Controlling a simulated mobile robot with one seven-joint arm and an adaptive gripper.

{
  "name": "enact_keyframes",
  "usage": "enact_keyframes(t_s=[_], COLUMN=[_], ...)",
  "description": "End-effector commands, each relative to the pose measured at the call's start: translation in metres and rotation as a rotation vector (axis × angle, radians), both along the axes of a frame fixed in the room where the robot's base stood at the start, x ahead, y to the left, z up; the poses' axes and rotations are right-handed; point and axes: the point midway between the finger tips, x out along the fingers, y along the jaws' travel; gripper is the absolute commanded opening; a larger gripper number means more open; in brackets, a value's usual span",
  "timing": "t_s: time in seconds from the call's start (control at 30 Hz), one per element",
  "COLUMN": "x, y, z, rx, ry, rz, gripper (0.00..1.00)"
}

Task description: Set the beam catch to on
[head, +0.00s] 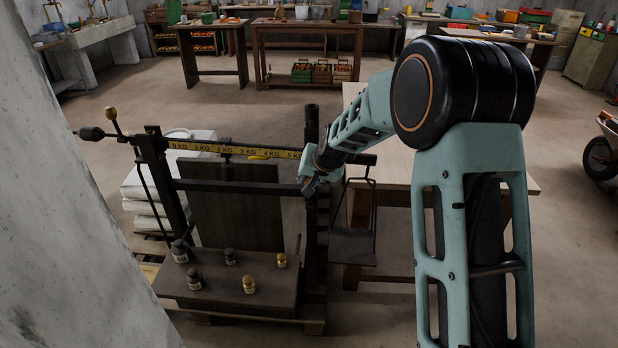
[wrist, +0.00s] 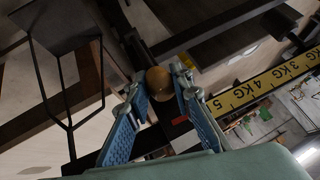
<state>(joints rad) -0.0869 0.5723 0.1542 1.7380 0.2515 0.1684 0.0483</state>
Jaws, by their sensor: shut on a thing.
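The beam scale has a dark frame (head: 158,185) and a beam with a yellow kilogram ruler (head: 235,150); the ruler also shows in the wrist view (wrist: 268,82). A round brownish knob (wrist: 160,80), which looks like the handle of the beam catch, sits between my fingertips near the ruler's 5 KG end. My gripper (head: 308,186) is at the right end of the beam, and it shows in the wrist view (wrist: 163,92) shut on the knob. The head view hides the knob behind my gripper, and the catch's on or off setting cannot be told.
Several small dark and brass weights (head: 249,284) stand on the scale's platform (head: 210,302). A hanging dark pan (head: 352,247) is right of the frame, beside a pale-topped table (head: 400,170). White sacks (head: 140,190) are stacked behind the left post. Open floor lies behind.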

Motion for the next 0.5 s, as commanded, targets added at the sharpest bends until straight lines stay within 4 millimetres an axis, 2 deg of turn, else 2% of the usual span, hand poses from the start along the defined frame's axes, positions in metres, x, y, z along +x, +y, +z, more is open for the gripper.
enact_keyframes(t_s=[0.3,0.33,0.47,0.5], x=[0.0001,0.0001,0.0000,0.0000], y=[0.0008,0.0007,0.0006,0.0005], z=[-0.0005,-0.0003,-0.0004,-0.0004], rx=[0.001,0.001,0.001,0.001], ry=[0.000,0.000,0.000,0.000], rz=[0.000,0.000,0.000,0.000], gripper=[0.00,0.24,0.38,0.39])
